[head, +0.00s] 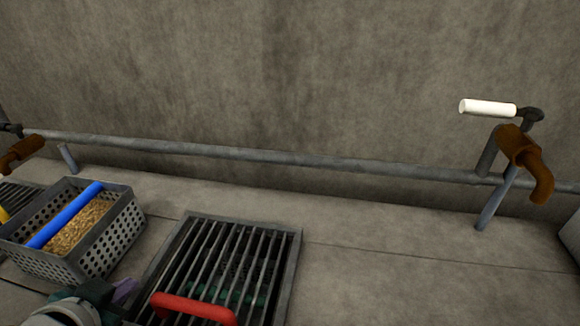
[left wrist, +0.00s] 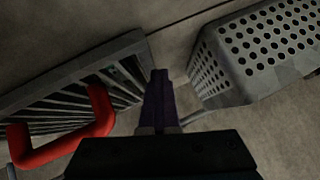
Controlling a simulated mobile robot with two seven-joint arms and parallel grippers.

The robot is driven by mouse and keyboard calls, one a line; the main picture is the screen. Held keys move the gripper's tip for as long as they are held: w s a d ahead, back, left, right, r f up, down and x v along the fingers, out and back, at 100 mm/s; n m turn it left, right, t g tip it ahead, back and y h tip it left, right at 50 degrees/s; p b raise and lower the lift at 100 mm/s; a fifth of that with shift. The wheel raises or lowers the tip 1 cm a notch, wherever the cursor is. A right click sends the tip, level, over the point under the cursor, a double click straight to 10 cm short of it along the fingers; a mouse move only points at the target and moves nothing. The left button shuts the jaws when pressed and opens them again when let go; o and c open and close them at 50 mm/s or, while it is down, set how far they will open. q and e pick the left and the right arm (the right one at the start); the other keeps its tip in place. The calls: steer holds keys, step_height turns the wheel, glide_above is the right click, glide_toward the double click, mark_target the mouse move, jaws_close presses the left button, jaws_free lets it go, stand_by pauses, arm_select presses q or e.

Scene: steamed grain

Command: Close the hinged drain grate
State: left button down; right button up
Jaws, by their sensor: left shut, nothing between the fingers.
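The hinged drain grate (head: 228,252) has dark metal bars and a red handle (head: 190,308) at its near edge. It lies over a framed drain opening in the floor, with something greenish dimly visible below the bars. I cannot tell whether it sits flush or slightly raised. My left gripper (head: 125,291) is at the lower left, left of the grate's near part. In the left wrist view its purple fingers (left wrist: 160,98) are shut and empty, between the grate (left wrist: 70,95) with its red handle (left wrist: 75,145) on the left and a perforated basket on the right. My right gripper is out of view.
The grey perforated basket (head: 115,240) with a blue bar (head: 65,214) holds grain (head: 78,228), left of the grate. A pipe (head: 300,160) runs along the wall. A rusty spout (head: 530,165) and white handle (head: 488,107) stand at right. Floor right of the grate is clear.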

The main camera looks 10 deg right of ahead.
arm_select(q)
step_height(320, 180, up, 5)
steer(key=p, duration=0.5)
steer(key=shift+a+r, duration=0.1)
steer(key=shift+a, duration=0.05)
steer(key=a+p+v, duration=0.2)
steer(key=p+v, duration=0.5)
steer(key=v, duration=0.1)
steer(key=s+d+r+n+g+p, duration=0.15)
steer(key=s+r+p, duration=0.45)
steer(key=r+p, duration=1.65)
steer(key=s+d+r+n+g+p, duration=0.1)
steer(key=s+d+r+g+p, duration=0.35)
steer(key=r+p, duration=1.75)
steer(key=s+a+r+n+p, duration=0.1)
steer(key=s+r+p, duration=1)
steer(key=r, duration=1.9)
steer(key=w+r+p, duration=0.3)
steer(key=r+p, duration=3)
steer(key=p, duration=0.3)
steer(key=shift+w, duration=0.15)
